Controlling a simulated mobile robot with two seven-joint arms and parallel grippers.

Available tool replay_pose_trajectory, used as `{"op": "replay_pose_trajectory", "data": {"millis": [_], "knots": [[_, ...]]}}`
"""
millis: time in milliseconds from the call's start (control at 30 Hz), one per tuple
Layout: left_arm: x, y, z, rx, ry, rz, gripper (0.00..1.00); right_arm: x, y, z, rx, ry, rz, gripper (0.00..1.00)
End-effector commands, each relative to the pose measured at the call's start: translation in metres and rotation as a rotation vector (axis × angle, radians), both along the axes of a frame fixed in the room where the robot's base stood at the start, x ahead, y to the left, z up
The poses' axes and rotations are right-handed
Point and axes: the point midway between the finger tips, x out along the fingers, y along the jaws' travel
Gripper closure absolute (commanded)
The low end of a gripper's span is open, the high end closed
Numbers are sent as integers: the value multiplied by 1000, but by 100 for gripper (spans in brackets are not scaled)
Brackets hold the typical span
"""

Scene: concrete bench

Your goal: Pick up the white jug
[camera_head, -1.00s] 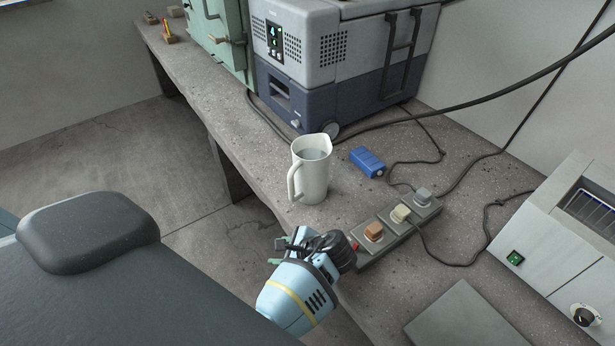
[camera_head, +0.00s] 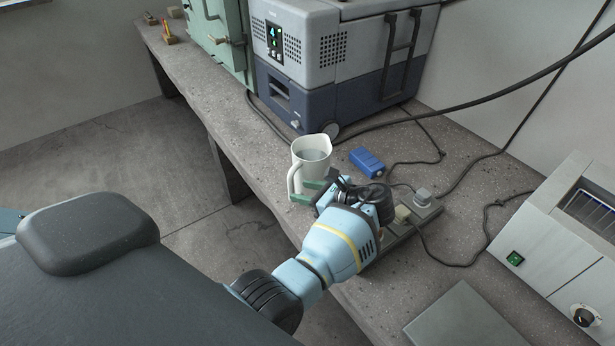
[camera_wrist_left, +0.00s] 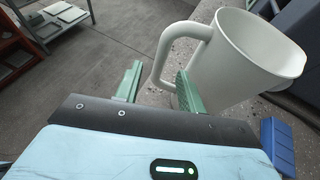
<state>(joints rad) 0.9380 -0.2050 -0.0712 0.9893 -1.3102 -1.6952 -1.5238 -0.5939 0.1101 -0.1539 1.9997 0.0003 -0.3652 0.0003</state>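The white jug (camera_head: 316,160) stands upright near the front edge of the bench, its handle on the near left side. My left gripper (camera_head: 304,191) is at the jug's lower near side, its green fingers apart. In the left wrist view, the jug (camera_wrist_left: 245,62) fills the upper right. Its handle shows between and just beyond the spread fingertips of the gripper (camera_wrist_left: 158,77). The right finger overlaps the jug's body in the picture; I cannot tell whether it touches. The jug's lower part is partly hidden by the gripper in the head view. My right gripper is not in view.
A blue box (camera_head: 367,161) lies right of the jug. A power strip (camera_head: 425,211) with plugs is partly behind my left arm. A grey-and-blue cooler (camera_head: 335,75) stands behind, with cables (camera_head: 420,118) across the bench. A grey device (camera_head: 560,235) is at right.

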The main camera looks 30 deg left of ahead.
Motion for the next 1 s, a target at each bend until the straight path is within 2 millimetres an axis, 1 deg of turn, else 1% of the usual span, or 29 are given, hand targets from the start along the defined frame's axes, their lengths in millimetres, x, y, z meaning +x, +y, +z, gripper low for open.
{"op": "replay_pose_trajectory", "data": {"millis": [133,233,500,567,800,833,867,1000], "knots": [[0,2,-1,-1,-1,-1,61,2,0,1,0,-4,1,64],[0,7,-2,-1,-1,-1,61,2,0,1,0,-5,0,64],[1,41,-15,0,-1,1,61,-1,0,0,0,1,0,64],[1,47,-17,0,-1,1,61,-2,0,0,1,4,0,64],[1,50,-18,-1,-2,0,61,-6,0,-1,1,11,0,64],[1,50,-18,-1,-2,0,62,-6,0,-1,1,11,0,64],[1,50,-18,-1,-2,0,66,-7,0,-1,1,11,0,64],[1,49,-18,-1,-2,0,84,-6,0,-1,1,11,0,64]]}}
